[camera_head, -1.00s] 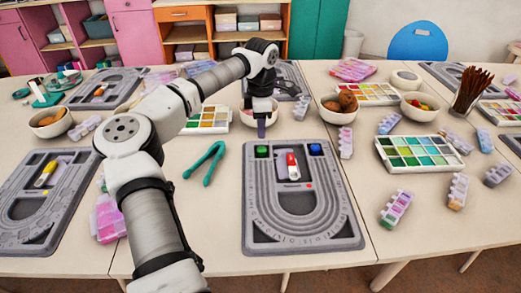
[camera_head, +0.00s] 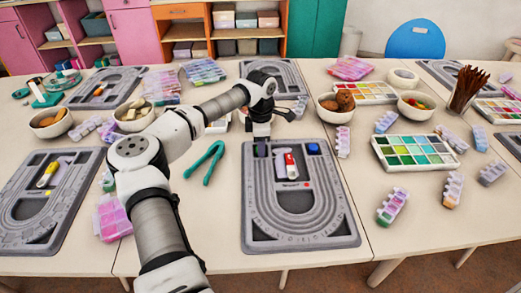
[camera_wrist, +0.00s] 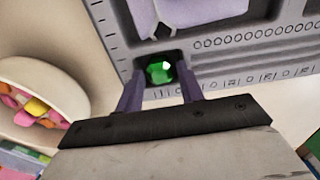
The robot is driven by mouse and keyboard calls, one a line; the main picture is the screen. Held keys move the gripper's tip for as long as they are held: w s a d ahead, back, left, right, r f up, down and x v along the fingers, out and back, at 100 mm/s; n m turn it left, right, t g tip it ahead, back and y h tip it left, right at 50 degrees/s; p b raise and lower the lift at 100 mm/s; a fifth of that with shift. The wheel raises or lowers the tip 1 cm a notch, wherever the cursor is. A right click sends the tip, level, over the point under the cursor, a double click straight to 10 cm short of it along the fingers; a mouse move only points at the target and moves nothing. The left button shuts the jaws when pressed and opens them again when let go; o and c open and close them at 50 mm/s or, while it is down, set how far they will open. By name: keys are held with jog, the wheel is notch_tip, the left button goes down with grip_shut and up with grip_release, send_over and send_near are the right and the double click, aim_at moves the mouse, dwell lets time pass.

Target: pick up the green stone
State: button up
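The green stone (camera_wrist: 160,70) is a faceted gem in a dark square recess at the corner of the grey bead board (camera_head: 252,215). In the wrist view it shows between the two fingertips of my gripper (camera_wrist: 160,80), with a small gap on each side. My gripper is open and points down at that recess. In the head view my gripper (camera_head: 262,148) stands over the board's far left corner and hides the green stone. I cannot tell how far the fingertips reach down beside it.
A blue stone (camera_head: 313,148) sits in the board's far right corner. A red and white object (camera_head: 290,165) lies in the board's middle. Teal tongs (camera_head: 205,160) lie left of the board. A bowl of colourful pieces (camera_wrist: 40,105) is close to my gripper in the wrist view.

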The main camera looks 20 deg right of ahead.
jog(key=shift+s+a+f, duration=0.1)
jog(key=shift+f, duration=0.35)
jog(key=c, duration=0.6)
jog(key=shift+r, duration=0.4)
notch_tip(320, 180, up, 20)
jog(key=b, duration=0.1)
jog(key=shift+f+b, duration=0.25)
jog(key=shift+b, duration=0.05)
